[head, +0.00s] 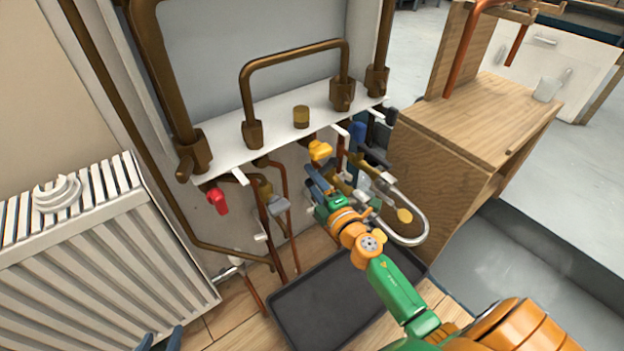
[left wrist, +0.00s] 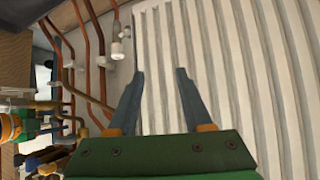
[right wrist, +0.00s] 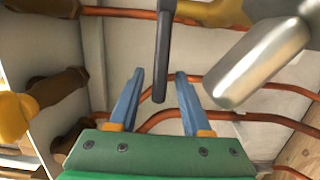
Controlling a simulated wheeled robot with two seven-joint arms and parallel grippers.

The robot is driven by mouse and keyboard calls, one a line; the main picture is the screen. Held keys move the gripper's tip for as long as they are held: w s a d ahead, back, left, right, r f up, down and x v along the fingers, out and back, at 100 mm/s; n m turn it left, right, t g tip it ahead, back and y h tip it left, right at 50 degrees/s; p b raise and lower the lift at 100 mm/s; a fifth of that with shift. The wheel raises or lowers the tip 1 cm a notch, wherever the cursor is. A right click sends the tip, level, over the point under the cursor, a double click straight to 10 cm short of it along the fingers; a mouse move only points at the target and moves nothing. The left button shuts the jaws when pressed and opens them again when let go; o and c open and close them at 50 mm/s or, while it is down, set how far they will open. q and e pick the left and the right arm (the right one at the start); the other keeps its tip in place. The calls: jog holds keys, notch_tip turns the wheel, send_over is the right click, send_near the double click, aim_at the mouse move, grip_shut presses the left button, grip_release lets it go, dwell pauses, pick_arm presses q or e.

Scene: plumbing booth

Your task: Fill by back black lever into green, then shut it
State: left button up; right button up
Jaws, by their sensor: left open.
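My right gripper (head: 318,180) is among the valves under the white shelf. In the right wrist view its blue fingers (right wrist: 160,78) are apart. A dark lever (right wrist: 163,50) hangs in front of them, its lower end between the fingertips; I cannot tell if it touches either finger. In the head view dark levers (head: 375,155) show at the right end of the valve row, partly hidden. My left gripper (head: 160,338) is at the bottom edge; in the left wrist view it is open and empty (left wrist: 157,75), facing the radiator. I cannot make out a green container.
A white radiator (head: 100,240) stands at left. Red (head: 218,200), yellow (head: 320,150) and blue (head: 357,132) handles line the shelf. A curved metal spout (head: 425,225) is beside my right gripper. A dark tray (head: 320,305) lies below. A wooden cabinet (head: 440,165) stands at right.

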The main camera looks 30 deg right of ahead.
jog(key=s, duration=0.6)
jog(key=shift+s, duration=0.1)
pick_arm(q)
jog(key=shift+s+f, duration=0.1)
jog(key=shift+f, duration=0.05)
pick_arm(e)
jog(key=shift+s, duration=0.45)
